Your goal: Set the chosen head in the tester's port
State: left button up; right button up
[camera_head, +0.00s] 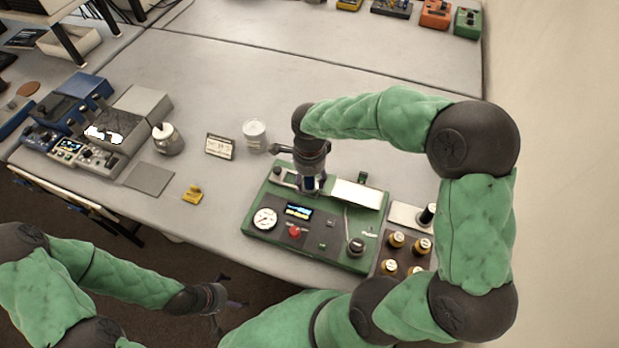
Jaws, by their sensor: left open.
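The tester (262,238) is a green box with a round gauge, a small lit screen, a red button and a dark round knob-like part (356,246) at its right front. Several brass heads with pale labelled tops, one of them here (397,239), stand in a dark tray (404,254) right of the tester. My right gripper (311,188) points down over the tester's back left part. Something dark blue shows between its fingers; whether it is held is unclear. My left gripper (236,305) is open and empty, off the table's front edge. I cannot make out the port.
A black cylinder (429,213) stands on a pale plate behind the heads. Blue and grey devices fill the far left. The table's back middle is clear.

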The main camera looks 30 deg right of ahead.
jog(key=shift+r, duration=0.15)
jog(key=shift+r, duration=0.3)
notch_tip(320, 180, up, 12)
jog(key=p, duration=0.2)
jog(key=shift+f+p, duration=0.25)
jog(key=shift+p, duration=0.15)
dwell(0.8)
